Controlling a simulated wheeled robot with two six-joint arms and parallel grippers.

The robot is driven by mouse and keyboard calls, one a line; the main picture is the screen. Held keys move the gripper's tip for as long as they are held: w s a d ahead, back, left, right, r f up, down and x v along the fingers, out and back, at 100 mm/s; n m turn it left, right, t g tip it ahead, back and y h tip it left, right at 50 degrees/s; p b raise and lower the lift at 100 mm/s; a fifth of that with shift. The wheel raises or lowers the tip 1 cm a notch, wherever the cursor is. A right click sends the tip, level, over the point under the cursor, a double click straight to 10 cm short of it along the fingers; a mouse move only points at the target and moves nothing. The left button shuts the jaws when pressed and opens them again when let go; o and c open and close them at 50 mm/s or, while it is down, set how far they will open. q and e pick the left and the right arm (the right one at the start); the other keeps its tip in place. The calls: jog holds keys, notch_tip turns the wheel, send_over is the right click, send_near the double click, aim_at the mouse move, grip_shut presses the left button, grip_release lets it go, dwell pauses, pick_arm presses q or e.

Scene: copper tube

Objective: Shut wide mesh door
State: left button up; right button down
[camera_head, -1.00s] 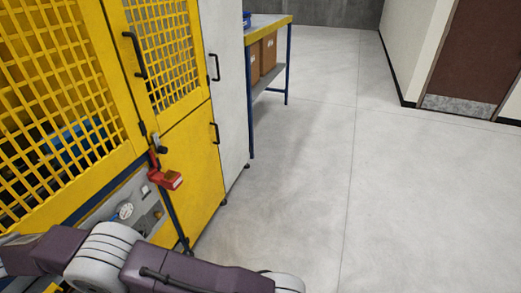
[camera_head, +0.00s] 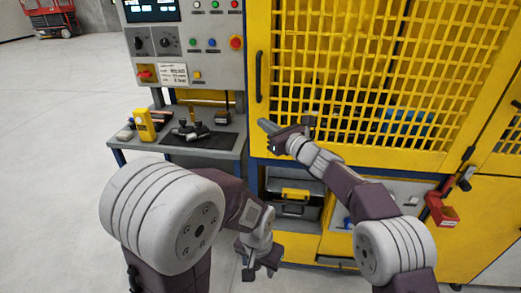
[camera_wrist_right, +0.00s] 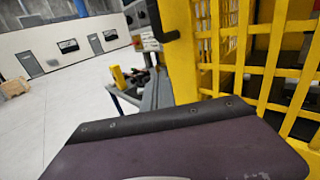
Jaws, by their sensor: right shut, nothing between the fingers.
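The wide yellow mesh door (camera_head: 345,150) fills the right half of the head view. Its black upright handle (camera_head: 259,77) is on its left side. Whether its left edge stands off the frame, I cannot tell. My right gripper (camera_head: 272,131) is in front of the door's lower left part, below the handle. It is shut and empty; contact with the door cannot be made out. In the right wrist view, yellow mesh (camera_wrist_right: 275,70) is close on the right.
A control panel (camera_head: 187,42) stands left of the door. Below it is a bench (camera_head: 218,146) with tools and a yellow meter (camera_head: 145,125). A red lock box (camera_head: 440,208) hangs at the door's lower right. Open floor (camera_head: 50,110) lies left.

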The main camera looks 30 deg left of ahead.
jog(key=s+d+f+b, duration=0.1)
jog(key=s+d+b, duration=0.1)
jog(key=s+b, duration=0.2)
jog(key=s, duration=0.3)
jog(key=shift+s+d+b, duration=0.3)
jog(key=shift+s+b, duration=0.05)
jog(key=shift+s, duration=0.05)
